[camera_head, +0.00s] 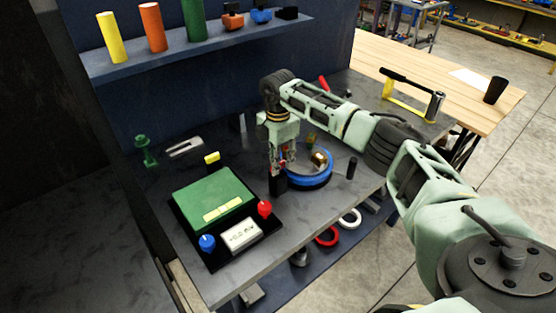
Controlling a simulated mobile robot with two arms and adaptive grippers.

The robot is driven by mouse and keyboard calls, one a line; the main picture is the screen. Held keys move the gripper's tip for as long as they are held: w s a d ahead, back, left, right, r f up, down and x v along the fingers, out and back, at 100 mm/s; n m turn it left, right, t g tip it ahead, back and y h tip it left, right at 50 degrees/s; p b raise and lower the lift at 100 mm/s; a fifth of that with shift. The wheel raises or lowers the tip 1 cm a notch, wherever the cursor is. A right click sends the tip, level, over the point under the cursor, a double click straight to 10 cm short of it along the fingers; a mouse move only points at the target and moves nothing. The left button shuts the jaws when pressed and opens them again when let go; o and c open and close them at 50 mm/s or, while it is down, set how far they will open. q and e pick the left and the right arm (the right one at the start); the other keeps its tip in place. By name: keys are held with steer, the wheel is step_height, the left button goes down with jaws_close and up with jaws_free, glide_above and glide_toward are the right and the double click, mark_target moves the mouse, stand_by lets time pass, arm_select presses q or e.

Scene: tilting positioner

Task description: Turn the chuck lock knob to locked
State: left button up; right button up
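My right gripper (278,178) points down over the bench beside the blue ring (309,181) of a round fixture. A dark block-like shape is at its fingertips, and I cannot tell whether it is part of the gripper or a separate thing. The finger gap is too small to read. A brass-coloured part (319,158) sits inside the ring. A red knob (264,208) and a blue knob (207,242) stand at the front of a black-edged panel, left of the gripper. Which knob is the chuck lock is not readable. My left gripper is not in view.
A green block (213,197) and a white labelled box (240,236) sit on the panel. A short black post (351,167) stands right of the ring. A shelf (190,50) holds coloured cylinders.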

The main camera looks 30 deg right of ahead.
steer(key=shift+o, duration=0.2)
step_height(320, 180, up, 12)
stand_by(0.6)
steer(key=shift+f, duration=0.1)
